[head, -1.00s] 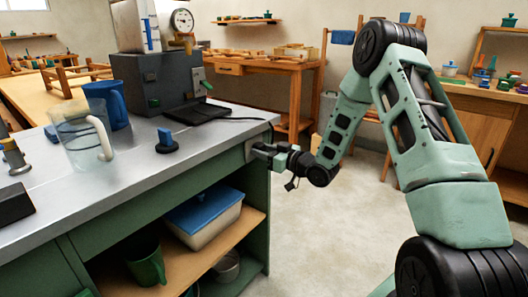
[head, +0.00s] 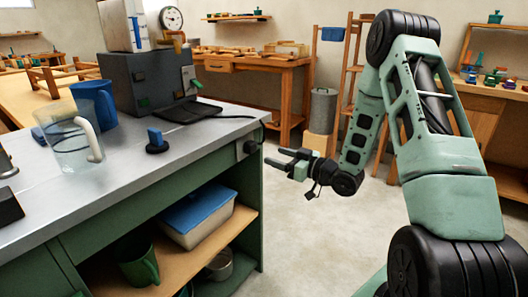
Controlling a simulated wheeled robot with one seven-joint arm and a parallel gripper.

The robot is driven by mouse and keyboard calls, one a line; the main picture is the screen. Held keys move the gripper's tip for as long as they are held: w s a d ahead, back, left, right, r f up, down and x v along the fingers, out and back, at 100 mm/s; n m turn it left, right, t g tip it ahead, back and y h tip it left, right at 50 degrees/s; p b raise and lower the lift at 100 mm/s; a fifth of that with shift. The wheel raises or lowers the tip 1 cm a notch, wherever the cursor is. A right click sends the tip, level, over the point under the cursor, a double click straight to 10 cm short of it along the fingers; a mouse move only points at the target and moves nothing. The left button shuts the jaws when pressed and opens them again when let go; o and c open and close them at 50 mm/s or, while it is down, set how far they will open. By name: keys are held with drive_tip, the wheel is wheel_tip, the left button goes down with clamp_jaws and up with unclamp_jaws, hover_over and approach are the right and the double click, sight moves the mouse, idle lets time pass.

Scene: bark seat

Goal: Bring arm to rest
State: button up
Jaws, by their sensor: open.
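My green arm reaches up and bends down to the right of the workbench (head: 205,145). My gripper (head: 276,157) is open and empty. It hangs in free air just past the bench's right end, with its fingers pointing left toward the bench. A small dark knob or socket (head: 250,146) is on the end of the bench, a little left of the fingertips. A gap shows between the fingertips and the bench.
On the bench top are a clear jug (head: 70,145), a blue mug (head: 95,100), a small blue-handled object (head: 155,140) and a dark machine (head: 150,80). A blue-lidded box (head: 198,210) and green mug (head: 138,262) sit on the shelf below. The floor (head: 310,235) around my gripper is clear.

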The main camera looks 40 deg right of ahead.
drive_tip(key=v, duration=0.8)
drive_tip(key=w+a+n+g+h, duration=0.15)
drive_tip(key=w+a+g, duration=0.4)
drive_tip(key=a, duration=0.55)
drive_tip(key=s+a+g+h, duration=0.2)
drive_tip(key=s+a+g, duration=0.15)
drive_tip(key=a, duration=0.75)
drive_tip(key=s+a+r+n+g+h, duration=0.15)
drive_tip(key=s+a+g, duration=0.35)
drive_tip(key=s, duration=0.7)
drive_tip(key=s+a+r+n+g, duration=0.1)
drive_tip(key=s+a+r+g, duration=0.2)
drive_tip(key=s+a, duration=0.7)
drive_tip(key=s+d+r+p, duration=0.1)
drive_tip(key=s+r+p, duration=0.1)
drive_tip(key=r+p, duration=0.8)
drive_tip(key=s+d+r+p, duration=0.1)
drive_tip(key=s+r+p, duration=0.1)
drive_tip(key=r+p, duration=0.8)
drive_tip(key=shift+d+h, duration=0.3)
drive_tip(key=shift+d, duration=0.05)
